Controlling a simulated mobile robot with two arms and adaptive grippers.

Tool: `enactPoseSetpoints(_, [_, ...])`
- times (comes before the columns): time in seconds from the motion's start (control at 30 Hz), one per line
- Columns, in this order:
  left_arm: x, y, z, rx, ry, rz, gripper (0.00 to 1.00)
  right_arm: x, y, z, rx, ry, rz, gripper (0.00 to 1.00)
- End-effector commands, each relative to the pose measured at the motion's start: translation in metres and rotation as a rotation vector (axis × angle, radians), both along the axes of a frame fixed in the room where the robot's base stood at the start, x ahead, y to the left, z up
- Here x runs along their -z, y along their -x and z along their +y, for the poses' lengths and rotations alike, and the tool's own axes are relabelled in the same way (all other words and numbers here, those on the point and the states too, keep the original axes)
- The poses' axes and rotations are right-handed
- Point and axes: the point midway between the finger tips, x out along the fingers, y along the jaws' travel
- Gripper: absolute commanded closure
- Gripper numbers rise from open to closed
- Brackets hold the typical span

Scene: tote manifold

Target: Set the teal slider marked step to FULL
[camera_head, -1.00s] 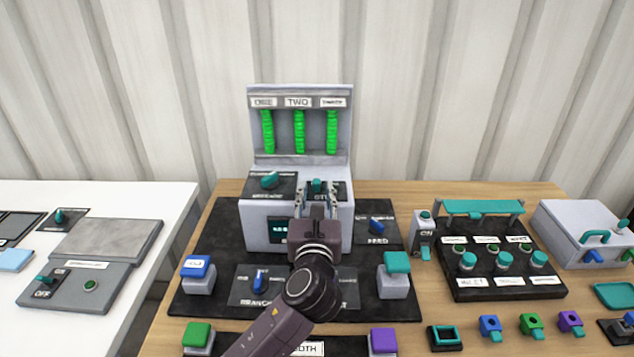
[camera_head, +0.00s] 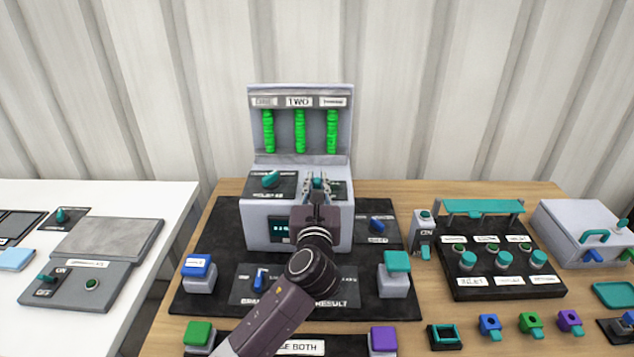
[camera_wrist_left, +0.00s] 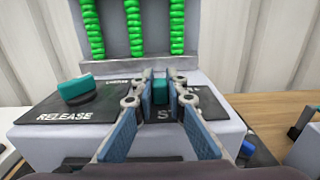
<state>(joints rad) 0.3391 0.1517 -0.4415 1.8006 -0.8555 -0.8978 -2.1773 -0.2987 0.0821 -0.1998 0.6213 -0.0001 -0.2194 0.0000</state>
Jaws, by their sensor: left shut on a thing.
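The teal slider (camera_wrist_left: 159,92) sits on a dark plate on top of the grey console (camera_head: 262,216). The plate's lettering is mostly hidden by my gripper. My left gripper (camera_head: 316,184) reaches over the console front and is shut on the slider. In the left wrist view its two fingers (camera_wrist_left: 160,95) stand on either side of the slider. In the head view the slider (camera_head: 317,184) shows small between the fingertips. My right gripper is not in view.
A teal knob (camera_head: 270,180) on a plate marked RELEASE stands just left of the slider. Behind rises a panel with green columns (camera_head: 300,132). Blue (camera_head: 196,266) and teal (camera_head: 397,262) buttons flank the console's dark base. A switch box (camera_head: 423,238) stands to the right.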

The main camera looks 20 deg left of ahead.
Motion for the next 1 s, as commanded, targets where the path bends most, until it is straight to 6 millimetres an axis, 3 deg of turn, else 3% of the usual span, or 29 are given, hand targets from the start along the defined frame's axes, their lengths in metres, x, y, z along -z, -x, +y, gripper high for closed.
enactPoseSetpoints(0.27, [0.000, 0.000, -0.002, 0.000, 0.000, 0.001, 1.00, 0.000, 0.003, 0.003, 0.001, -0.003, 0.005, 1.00])
enactPoseSetpoints(0.57, [0.000, -0.012, -0.041, 0.001, 0.002, 0.002, 1.00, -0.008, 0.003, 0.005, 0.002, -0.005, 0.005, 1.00])
enactPoseSetpoints(0.87, [0.000, -0.012, -0.045, 0.005, 0.002, -0.001, 1.00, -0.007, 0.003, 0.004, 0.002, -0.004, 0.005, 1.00])
enactPoseSetpoints(0.9, [0.000, -0.012, -0.045, 0.005, 0.002, -0.001, 0.84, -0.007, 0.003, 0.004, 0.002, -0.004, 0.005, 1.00])
enactPoseSetpoints(1.0, [0.000, -0.012, -0.044, 0.004, 0.001, 0.000, 0.73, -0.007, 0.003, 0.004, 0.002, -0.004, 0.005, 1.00])
